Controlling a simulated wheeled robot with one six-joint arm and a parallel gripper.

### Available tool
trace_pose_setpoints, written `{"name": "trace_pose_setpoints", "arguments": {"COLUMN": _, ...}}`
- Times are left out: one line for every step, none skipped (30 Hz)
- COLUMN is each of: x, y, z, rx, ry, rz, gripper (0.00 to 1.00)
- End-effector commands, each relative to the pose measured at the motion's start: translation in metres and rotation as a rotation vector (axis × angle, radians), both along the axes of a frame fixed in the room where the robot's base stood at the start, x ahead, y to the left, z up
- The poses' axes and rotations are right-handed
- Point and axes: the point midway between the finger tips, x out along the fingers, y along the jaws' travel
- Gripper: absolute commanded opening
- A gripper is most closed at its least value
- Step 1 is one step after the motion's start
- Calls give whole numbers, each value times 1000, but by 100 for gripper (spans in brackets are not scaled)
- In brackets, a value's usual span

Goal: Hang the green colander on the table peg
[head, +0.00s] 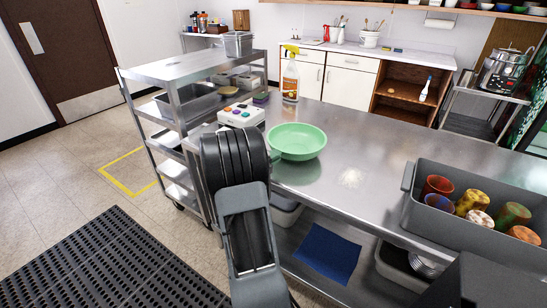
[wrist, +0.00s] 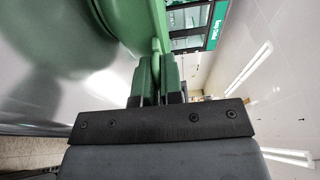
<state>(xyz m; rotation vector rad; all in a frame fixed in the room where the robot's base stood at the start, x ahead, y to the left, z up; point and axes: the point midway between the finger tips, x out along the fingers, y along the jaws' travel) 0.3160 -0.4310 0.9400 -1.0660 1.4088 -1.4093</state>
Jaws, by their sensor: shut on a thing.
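The green colander (head: 297,141) appears at the far left part of the steel table (head: 345,150) in the head view, with a green reflection on the steel below it. In the wrist view the colander (wrist: 85,28) fills the upper left, and its handle runs down between my fingers. My gripper (wrist: 159,72) is shut on that handle. In the head view my arm hides the gripper. I cannot make out the table peg in either view.
A spray bottle (head: 290,80) stands behind the colander. A white box with coloured knobs (head: 240,115) is left of it. A grey bin of cups (head: 480,215) stands at the right. A steel cart (head: 185,68) is at the left.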

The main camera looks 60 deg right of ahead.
Motion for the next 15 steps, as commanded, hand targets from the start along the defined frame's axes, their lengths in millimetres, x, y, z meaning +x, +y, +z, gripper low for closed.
{"name": "trace_pose_setpoints", "arguments": {"x": 0, "y": 0, "z": -2, "rx": 0, "ry": 1, "rz": 0, "gripper": 0}}
{"name": "trace_pose_setpoints", "arguments": {"x": 0, "y": 0, "z": -2, "rx": 0, "ry": 1, "rz": 0, "gripper": 9}}
{"name": "trace_pose_setpoints", "arguments": {"x": 0, "y": 0, "z": -2, "rx": 0, "ry": 0, "rz": 0, "gripper": 13}}
{"name": "trace_pose_setpoints", "arguments": {"x": 0, "y": 0, "z": -2, "rx": 0, "ry": 0, "rz": 0, "gripper": 16}}
{"name": "trace_pose_setpoints", "arguments": {"x": 0, "y": 0, "z": -2, "rx": 0, "ry": 0, "rz": 0, "gripper": 19}}
{"name": "trace_pose_setpoints", "arguments": {"x": 0, "y": 0, "z": -2, "rx": 0, "ry": 0, "rz": 0, "gripper": 23}}
{"name": "trace_pose_setpoints", "arguments": {"x": 0, "y": 0, "z": -1, "rx": 0, "ry": 0, "rz": 0, "gripper": 25}}
{"name": "trace_pose_setpoints", "arguments": {"x": 0, "y": 0, "z": -2, "rx": 0, "ry": 0, "rz": 0, "gripper": 28}}
{"name": "trace_pose_setpoints", "arguments": {"x": 0, "y": 0, "z": -1, "rx": 0, "ry": 0, "rz": 0, "gripper": 32}}
{"name": "trace_pose_setpoints", "arguments": {"x": 0, "y": 0, "z": -1, "rx": 0, "ry": 0, "rz": 0, "gripper": 33}}
{"name": "trace_pose_setpoints", "arguments": {"x": 0, "y": 0, "z": -1, "rx": 0, "ry": 0, "rz": 0, "gripper": 33}}
{"name": "trace_pose_setpoints", "arguments": {"x": 0, "y": 0, "z": -1, "rx": 0, "ry": 0, "rz": 0, "gripper": 33}}
{"name": "trace_pose_setpoints", "arguments": {"x": 0, "y": 0, "z": -1, "rx": 0, "ry": 0, "rz": 0, "gripper": 33}}
{"name": "trace_pose_setpoints", "arguments": {"x": 0, "y": 0, "z": -1, "rx": 0, "ry": 0, "rz": 0, "gripper": 33}}
{"name": "trace_pose_setpoints", "arguments": {"x": 0, "y": 0, "z": -1, "rx": 0, "ry": 0, "rz": 0, "gripper": 33}}
